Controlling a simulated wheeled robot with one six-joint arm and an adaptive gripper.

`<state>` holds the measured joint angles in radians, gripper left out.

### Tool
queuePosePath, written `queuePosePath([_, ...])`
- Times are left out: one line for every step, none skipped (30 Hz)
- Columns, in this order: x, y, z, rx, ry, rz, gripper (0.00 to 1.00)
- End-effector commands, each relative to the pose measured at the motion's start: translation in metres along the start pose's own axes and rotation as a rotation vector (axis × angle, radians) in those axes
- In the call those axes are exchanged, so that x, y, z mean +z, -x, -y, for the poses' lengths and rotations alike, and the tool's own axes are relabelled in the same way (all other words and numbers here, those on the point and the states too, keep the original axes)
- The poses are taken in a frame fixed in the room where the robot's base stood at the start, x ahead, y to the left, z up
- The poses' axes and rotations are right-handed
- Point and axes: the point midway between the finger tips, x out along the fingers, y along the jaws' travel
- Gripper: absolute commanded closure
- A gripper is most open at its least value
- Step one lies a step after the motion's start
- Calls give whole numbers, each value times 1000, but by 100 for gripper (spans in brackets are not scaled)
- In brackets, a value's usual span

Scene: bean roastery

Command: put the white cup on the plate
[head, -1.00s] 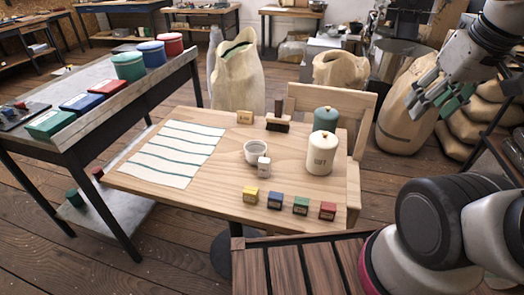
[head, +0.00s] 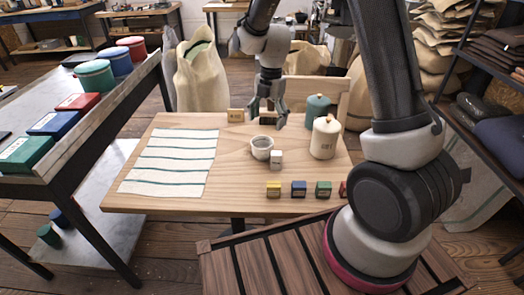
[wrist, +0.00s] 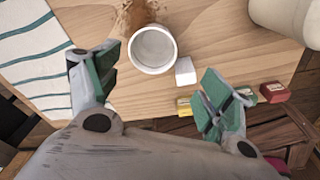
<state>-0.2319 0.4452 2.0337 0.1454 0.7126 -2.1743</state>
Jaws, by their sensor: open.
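The white cup (head: 262,148) stands upright on the wooden table (head: 240,203), touching or close beside a small white block (head: 276,160). My gripper (head: 268,118) is open and empty, pointing down above the table, just behind and above the cup in the head view. In the wrist view, my spread green-padded fingers (wrist: 155,85) have the cup (wrist: 152,48) ahead, between their lines and apart from them. The cup's inside looks empty. I see no plate in either view.
A striped cloth (head: 172,160) lies on the table's left. A cream canister (head: 325,138) and teal canister (head: 316,110) stand right of the cup. Several small coloured blocks, one yellow (head: 273,190), line the front edge.

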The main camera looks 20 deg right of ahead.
Motion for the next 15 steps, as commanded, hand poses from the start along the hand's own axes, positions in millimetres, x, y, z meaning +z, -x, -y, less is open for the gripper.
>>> queuePosePath([0, -11, -4, -11, 48, -7, 20])
queuePosePath([0, -16, -6, -15, 74, -10, 20])
queuePosePath([0, -21, -8, -18, 101, -13, 20])
queuePosePath([0, -25, -9, -20, 116, -15, 20])
queuePosePath([0, -28, -10, -21, 128, -16, 20])
queuePosePath([0, -33, -10, -22, 138, -17, 20])
queuePosePath([0, -37, -10, -23, 141, -18, 20])
queuePosePath([0, -41, -10, -24, 143, -19, 20])
queuePosePath([0, -45, -10, -24, 143, -18, 20])
queuePosePath([0, -49, -10, -23, 143, -18, 20])
queuePosePath([0, -52, -10, -23, 142, -18, 20])
queuePosePath([-1, -58, -10, -24, 142, -19, 20])
queuePosePath([-1, -61, -11, -23, 142, -18, 20])
queuePosePath([-1, -65, -11, -23, 142, -18, 20])
queuePosePath([-2, -72, -11, -25, 142, -19, 20])
